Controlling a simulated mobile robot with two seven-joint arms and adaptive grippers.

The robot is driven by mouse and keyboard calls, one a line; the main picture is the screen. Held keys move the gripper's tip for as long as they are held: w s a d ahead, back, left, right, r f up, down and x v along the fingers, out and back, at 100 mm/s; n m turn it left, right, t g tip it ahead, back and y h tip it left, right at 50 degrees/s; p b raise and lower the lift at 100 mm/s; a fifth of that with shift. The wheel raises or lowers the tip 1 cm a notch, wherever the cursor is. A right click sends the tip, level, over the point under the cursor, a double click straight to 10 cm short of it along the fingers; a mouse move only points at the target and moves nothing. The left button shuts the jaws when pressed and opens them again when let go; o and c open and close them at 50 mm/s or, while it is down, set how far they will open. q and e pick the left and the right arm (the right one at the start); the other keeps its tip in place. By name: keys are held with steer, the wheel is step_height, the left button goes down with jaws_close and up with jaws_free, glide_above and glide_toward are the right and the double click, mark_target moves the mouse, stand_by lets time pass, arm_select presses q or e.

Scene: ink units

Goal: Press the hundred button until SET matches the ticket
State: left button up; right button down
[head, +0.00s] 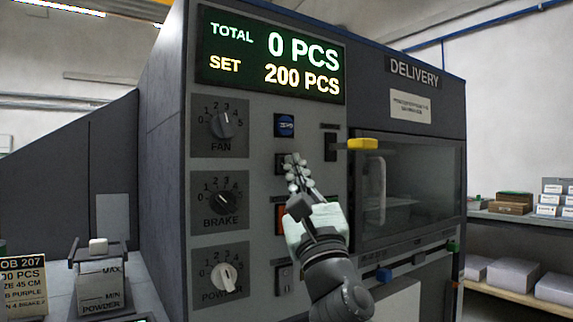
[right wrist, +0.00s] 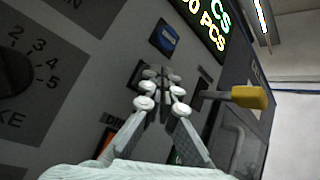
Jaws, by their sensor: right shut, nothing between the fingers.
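The display (head: 270,62) on the machine reads TOTAL 0 PCS and SET 200 PCS. The ticket (head: 22,283) at the lower left is cut by the picture's edge; "OB 207" and "00 PCS" show, the leading digit is cut off. My right gripper (head: 296,164) is shut and empty, its fingertips in front of a dark button (head: 281,162) below the blue button (head: 284,125). The fingers partly hide this button and its label; I cannot tell whether they touch it. The right wrist view also shows the fingertips (right wrist: 158,76) at that button. My left gripper is out of view.
FAN (head: 222,124), BRAKE (head: 221,201) and POWDER (head: 223,278) knobs lie left of the buttons. A yellow-handled lever (head: 361,144) juts out right of my fingers. An orange button (head: 281,217) sits below. The delivery window (head: 415,190) is at the right.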

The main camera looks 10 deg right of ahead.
steer(key=shift+w+a, duration=0.15)
steer(key=shift+w, duration=0.35)
stand_by(0.5)
steer(key=shift+s, duration=0.1)
steer(key=shift+s+d+p, duration=0.3)
steer(key=shift+s+p, duration=0.1)
steer(key=shift+s, duration=0.35)
steer(key=s, duration=0.1)
steer(key=s+d+p, duration=0.1)
steer(key=s, duration=0.2)
steer(key=shift+s+d+p, duration=0.3)
steer(key=shift+s+d, duration=0.05)
stand_by(0.7)
